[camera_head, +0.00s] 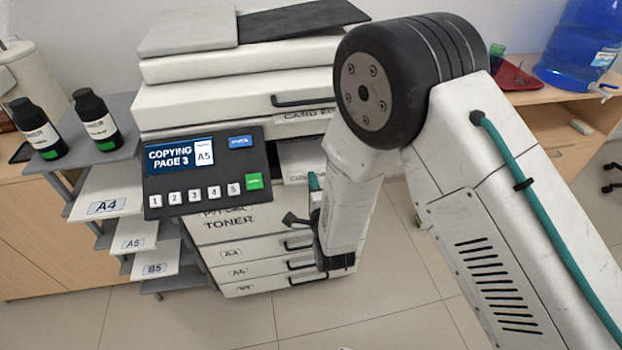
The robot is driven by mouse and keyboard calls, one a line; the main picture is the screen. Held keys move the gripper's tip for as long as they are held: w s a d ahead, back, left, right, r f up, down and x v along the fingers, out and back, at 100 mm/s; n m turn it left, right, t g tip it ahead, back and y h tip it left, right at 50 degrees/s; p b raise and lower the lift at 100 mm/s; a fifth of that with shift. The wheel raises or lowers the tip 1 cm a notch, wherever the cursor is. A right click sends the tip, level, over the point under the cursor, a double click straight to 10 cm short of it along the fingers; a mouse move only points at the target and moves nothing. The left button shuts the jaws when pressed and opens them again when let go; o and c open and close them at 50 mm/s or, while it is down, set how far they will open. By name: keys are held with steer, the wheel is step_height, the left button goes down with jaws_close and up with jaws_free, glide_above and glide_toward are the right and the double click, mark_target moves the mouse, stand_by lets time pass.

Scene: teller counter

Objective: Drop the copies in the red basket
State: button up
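The copier (235,105) stands at the centre, and its screen (180,156) reads "COPYING PAGE 3" with "A5" beside it. A pale surface (300,152) shows in the opening at the copier's right side, partly behind my arm; I cannot tell whether copies lie there. A red object (515,76) lies on the wooden counter at the upper right, partly behind my arm; I cannot tell whether it is the basket. My forearm hangs down in front of the copier's right side. A dark part beside its lower end may belong to my gripper; its fingers cannot be made out.
Paper shelves marked A4 (106,206), A5 (134,243) and B5 (155,268) stand left of the copier. Two dark toner bottles (37,128) (98,122) stand above them. A blue water bottle (583,45) is on the right counter. Tiled floor (390,290) is open in front.

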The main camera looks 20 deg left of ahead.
steer(key=shift+w+a, duration=0.3)
steer(key=shift+w, duration=0.15)
steer(key=shift+c, duration=0.5)
jaws_close()
steer(key=shift+r, duration=0.1)
step_height(320, 180, up, 2)
steer(key=shift+r, duration=0.15)
steer(key=s+d+r, duration=0.5)
steer(key=s+d, duration=0.2)
steer(key=s, duration=0.5)
steer(key=shift+d, duration=0.2)
